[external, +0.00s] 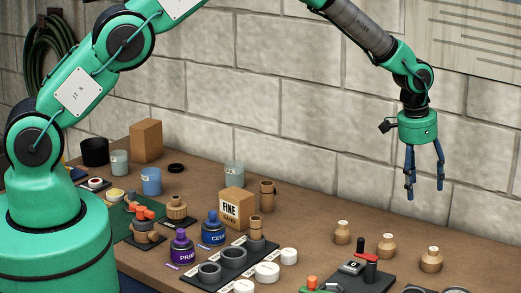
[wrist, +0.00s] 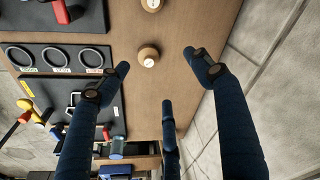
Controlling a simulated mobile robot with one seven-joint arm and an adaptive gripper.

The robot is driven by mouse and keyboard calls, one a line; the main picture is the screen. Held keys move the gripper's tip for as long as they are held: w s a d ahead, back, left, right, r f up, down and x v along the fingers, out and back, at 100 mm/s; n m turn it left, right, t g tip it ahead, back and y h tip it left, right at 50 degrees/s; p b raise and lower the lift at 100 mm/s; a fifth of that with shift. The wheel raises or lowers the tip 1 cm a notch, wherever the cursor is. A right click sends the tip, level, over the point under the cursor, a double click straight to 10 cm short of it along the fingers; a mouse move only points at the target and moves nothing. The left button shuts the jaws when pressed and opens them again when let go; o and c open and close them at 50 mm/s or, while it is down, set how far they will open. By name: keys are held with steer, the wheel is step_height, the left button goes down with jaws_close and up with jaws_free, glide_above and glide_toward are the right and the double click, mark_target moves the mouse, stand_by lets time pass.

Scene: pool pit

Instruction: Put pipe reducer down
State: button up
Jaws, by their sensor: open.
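My gripper (external: 425,191) is open and empty, hanging fingers down in the air over the right part of the table. Its blue fingers also show spread apart in the wrist view (wrist: 158,70). A tan stepped fitting (external: 256,236), which looks like a pipe reducer, stands upright at the back end of a dark tray with round grey rings (external: 233,257). A similar tan fitting (external: 267,196) stands upright behind it, beside the box marked FINE. I cannot tell for sure which one is the pipe reducer. Both are well left of my gripper.
Tan white-topped pieces (external: 387,246) stand apart below my gripper; one shows between the fingers (wrist: 148,57). A dark board with a red handle (external: 368,244) lies in front. Purple (external: 181,248) and blue (external: 213,231) jars stand left. A block wall (external: 330,130) is close behind.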

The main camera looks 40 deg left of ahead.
steer(key=s+a+r+n+t, duration=0.1)
steer(key=a+r+n, duration=0.1)
steer(key=a+r, duration=1.55)
steer(key=s+a+r+n+t, duration=0.1)
steer(key=s+a+r, duration=0.3)
steer(key=a+r, duration=0.3)
steer(key=s+a+r+n, duration=0.1)
steer(key=s+a+r, duration=0.3)
steer(key=a+r, duration=0.35)
steer(key=s+a+r+n+t, duration=0.1)
steer(key=s+a+r, duration=0.2)
steer(key=s+a, duration=0.4)
steer(key=s+a+r+n, duration=0.1)
steer(key=s+a+r, duration=0.3)
steer(key=s+a, duration=0.35)
steer(key=s+a+f, duration=0.1)
steer(key=s+a, duration=0.2)
steer(key=s, duration=0.3)
steer(key=s+a+f+n+y, duration=0.1)
steer(key=s+a, duration=0.2)
steer(key=s, duration=0.3)
steer(key=s+a+n+t, duration=0.1)
steer(key=s+a, duration=0.2)
steer(key=s, duration=0.3)
steer(key=shift+s+f, duration=0.15)
steer(key=shift+f, duration=0.25)
